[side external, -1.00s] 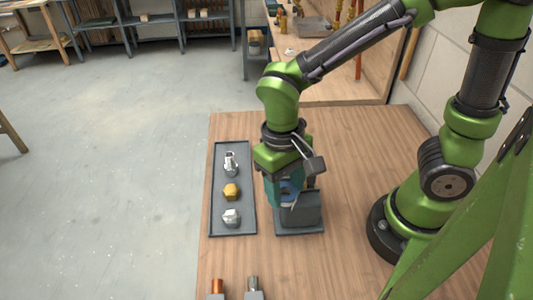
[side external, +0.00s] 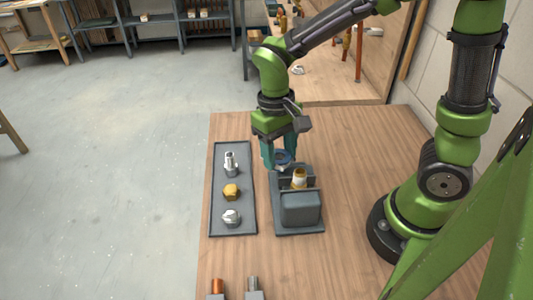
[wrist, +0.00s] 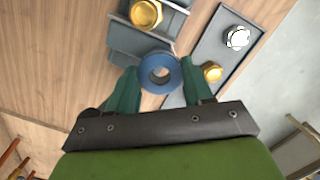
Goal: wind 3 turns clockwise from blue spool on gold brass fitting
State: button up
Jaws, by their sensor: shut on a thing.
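My gripper (side external: 281,160) is shut on the blue spool (side external: 284,156), a ring with a pale inner core. In the wrist view the blue spool (wrist: 147,82) sits between the two teal fingers. The fitting also shows at the top of the wrist view (wrist: 146,12). The spool is beyond the fitting in the side view, apart from it in the wrist view. I cannot make out any tape on the fitting or between it and the spool.
A dark tray (side external: 217,218) left of the holder carries a silver fitting (side external: 231,163), a gold hex piece (side external: 231,192) and a silver hex piece (side external: 231,217). Two pipe ends, one copper (side external: 217,287), stand at the front edge. The wooden table (side external: 355,160) is clear right of the holder.

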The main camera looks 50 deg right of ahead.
jog(key=d, duration=0.1)
jog(key=s+d, duration=0.1)
jog(key=d, duration=0.1)
jog(key=shift+s+d, duration=0.25)
jog(key=shift+s, duration=0.1)
notch_tip(320, 180, up, 7)
jog(key=shift+s+d, duration=0.35)
jog(key=shift+s, duration=0.1)
jog(key=shift+r, duration=0.1)
